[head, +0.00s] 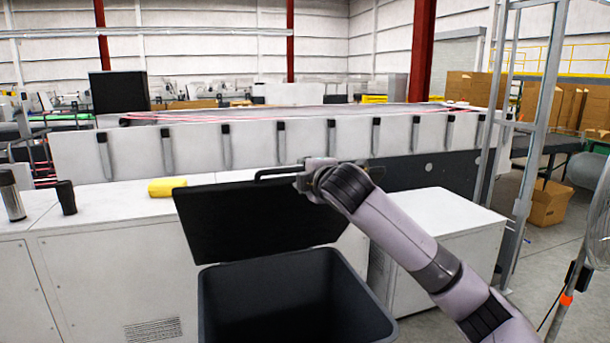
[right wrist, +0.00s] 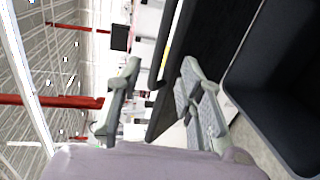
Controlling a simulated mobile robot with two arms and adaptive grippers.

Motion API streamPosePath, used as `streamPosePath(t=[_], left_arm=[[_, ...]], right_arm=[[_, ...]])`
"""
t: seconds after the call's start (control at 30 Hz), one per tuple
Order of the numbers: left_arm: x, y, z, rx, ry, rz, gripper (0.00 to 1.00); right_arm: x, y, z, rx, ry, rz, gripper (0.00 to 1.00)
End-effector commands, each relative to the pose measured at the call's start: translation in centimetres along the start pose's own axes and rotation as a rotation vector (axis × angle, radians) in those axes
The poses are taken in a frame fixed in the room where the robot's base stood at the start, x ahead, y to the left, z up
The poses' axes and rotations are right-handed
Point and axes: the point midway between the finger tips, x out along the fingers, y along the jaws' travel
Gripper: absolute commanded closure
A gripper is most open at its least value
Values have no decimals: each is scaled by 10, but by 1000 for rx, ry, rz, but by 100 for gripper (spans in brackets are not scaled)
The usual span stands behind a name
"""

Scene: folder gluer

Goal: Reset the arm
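A dark grey bin (head: 295,300) stands in front of the white cabinets, and its black lid (head: 250,220) is raised and tilted back. A black bar handle (head: 280,172) runs along the lid's top edge. My right arm reaches in from the right in the head view, with the right gripper (head: 308,180) at the right end of the handle. In the right wrist view the right gripper (right wrist: 160,68) has its two fingers spread apart, with the dark handle (right wrist: 166,45) showing between them. Contact with the handle is unclear. My left gripper is not in view.
A long machine (head: 300,145) stands behind. A metal ladder frame (head: 520,120) and cardboard boxes (head: 550,204) are at right.

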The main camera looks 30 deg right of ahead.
Motion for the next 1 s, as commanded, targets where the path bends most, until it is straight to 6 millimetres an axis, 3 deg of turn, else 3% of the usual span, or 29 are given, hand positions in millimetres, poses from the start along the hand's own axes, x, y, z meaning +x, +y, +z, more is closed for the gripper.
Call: streamPosePath(t=[0.57,0.67,0.77,0.87,1.0], left_arm=[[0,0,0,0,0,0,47],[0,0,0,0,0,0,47],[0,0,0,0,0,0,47],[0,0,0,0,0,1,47],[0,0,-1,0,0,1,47]], right_arm=[[-2,-1,0,1,0,-1,65],[-1,-13,-7,8,9,-18,65],[0,-49,-26,38,33,-68,65],[-5,-110,-55,100,66,-156,65],[-29,-208,-92,231,91,-309,65]])
